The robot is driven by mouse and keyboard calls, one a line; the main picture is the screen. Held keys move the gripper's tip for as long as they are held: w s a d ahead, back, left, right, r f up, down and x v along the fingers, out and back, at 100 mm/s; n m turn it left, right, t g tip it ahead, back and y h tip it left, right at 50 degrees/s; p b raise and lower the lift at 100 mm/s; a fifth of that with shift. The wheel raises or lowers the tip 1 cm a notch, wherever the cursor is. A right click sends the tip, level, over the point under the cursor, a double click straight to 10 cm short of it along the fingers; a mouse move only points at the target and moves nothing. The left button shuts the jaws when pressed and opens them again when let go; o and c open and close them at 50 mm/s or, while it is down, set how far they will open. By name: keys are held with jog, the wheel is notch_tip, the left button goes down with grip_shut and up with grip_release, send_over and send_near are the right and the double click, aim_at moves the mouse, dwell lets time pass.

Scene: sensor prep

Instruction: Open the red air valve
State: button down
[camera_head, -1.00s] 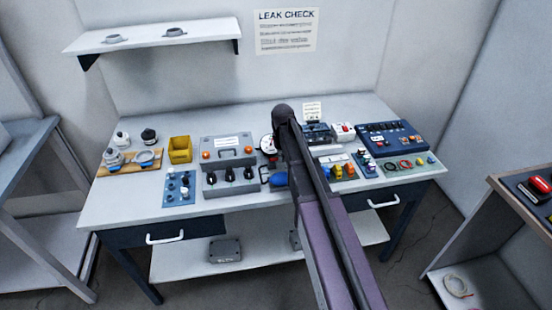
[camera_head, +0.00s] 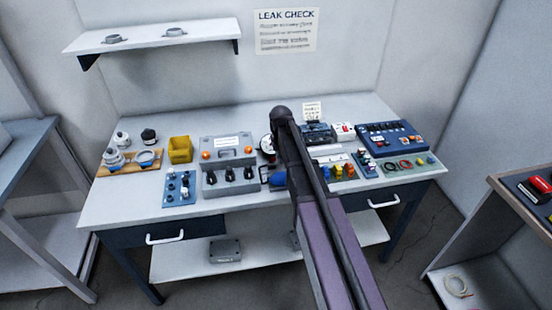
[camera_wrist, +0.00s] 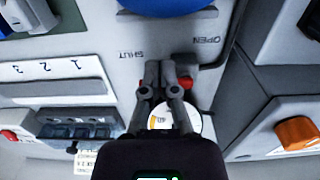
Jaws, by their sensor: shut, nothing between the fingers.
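In the wrist view, the red air valve (camera_wrist: 187,83) shows only as small red parts beside my fingertips. The rest of it is hidden behind them. It sits on a grey panel (camera_wrist: 120,22) between the printed words SHUT and OPEN. My gripper (camera_wrist: 168,68) is shut, with its fingertips close together in front of the valve, on the SHUT side of the OPEN mark. I cannot tell whether they touch the valve. A round white gauge (camera_wrist: 190,119) is partly covered by my gripper. In the head view, my arm hides the valve and my gripper.
A blue knob (camera_wrist: 168,5) stands beside the valve; it also shows in the head view (camera_head: 279,180). A grey case with orange latches (camera_head: 228,150), a yellow bin (camera_head: 180,150) and a dark blue panel (camera_head: 392,137) crowd the bench (camera_head: 120,204).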

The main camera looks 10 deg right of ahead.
aim_at(273, 162)
jog(key=shift+s+a, duration=0.5)
jog(key=shift+a, duration=0.4)
dwell(0.5)
jog(key=shift+a, duration=0.6)
dwell(0.6)
jog(key=shift+r, duration=0.1)
jog(key=shift+w+r+p, duration=0.15)
jog(key=shift+r+p, duration=1.3)
jog(key=shift+p, duration=0.1)
jog(key=shift+w+r+p, duration=0.1)
jog(key=shift+r+p, duration=1.35)
jog(key=shift+p, duration=0.05)
jog(key=s+d, duration=0.2)
jog(key=s, duration=2)
jog(key=shift+s, duration=0.25)
jog(key=shift+w+d, duration=0.1)
